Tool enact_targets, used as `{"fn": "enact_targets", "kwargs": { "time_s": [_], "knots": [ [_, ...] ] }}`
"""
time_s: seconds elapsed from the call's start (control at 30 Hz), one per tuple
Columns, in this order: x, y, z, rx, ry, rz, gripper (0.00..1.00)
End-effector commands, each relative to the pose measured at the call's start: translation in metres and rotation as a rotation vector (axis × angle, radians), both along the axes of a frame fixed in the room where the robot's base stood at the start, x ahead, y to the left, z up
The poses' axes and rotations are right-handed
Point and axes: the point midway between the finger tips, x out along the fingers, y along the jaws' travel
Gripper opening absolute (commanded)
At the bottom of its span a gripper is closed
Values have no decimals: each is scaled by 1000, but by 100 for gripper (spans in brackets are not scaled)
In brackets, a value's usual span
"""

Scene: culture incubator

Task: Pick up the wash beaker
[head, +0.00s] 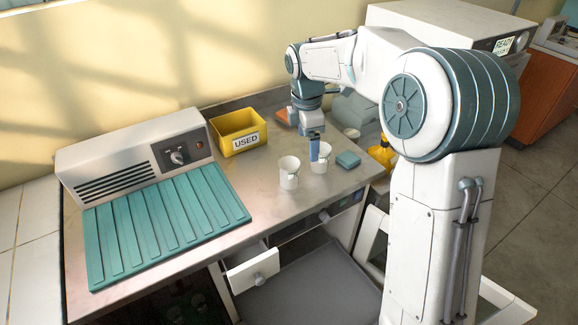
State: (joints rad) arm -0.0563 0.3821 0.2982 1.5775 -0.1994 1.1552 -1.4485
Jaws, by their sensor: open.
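Two white beakers stand upright on the metal bench, a left one (289,179) and a right one (319,165). Neither carries a label that I can read, so I cannot tell which is the wash beaker. My gripper (318,154) points down at the right beaker, with its blue fingers overlapping the rim. The fingers are open. I cannot tell whether they are inside the beaker, around its wall or behind it. The left beaker is clear of the gripper.
A teal block (348,160) sits just right of the right beaker. A yellow bin (250,148) marked USED stands behind left. A ribbed teal mat (165,226) lies left, before a grey unit with a knob (136,152). An open drawer (253,273) juts from the front.

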Motion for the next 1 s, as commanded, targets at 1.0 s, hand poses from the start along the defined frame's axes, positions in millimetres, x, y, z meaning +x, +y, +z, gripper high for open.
{"fn": "enact_targets", "kwargs": {
  "time_s": [1.0],
  "knots": [
    [70,53,-126,31,85,585,81]
  ]
}}
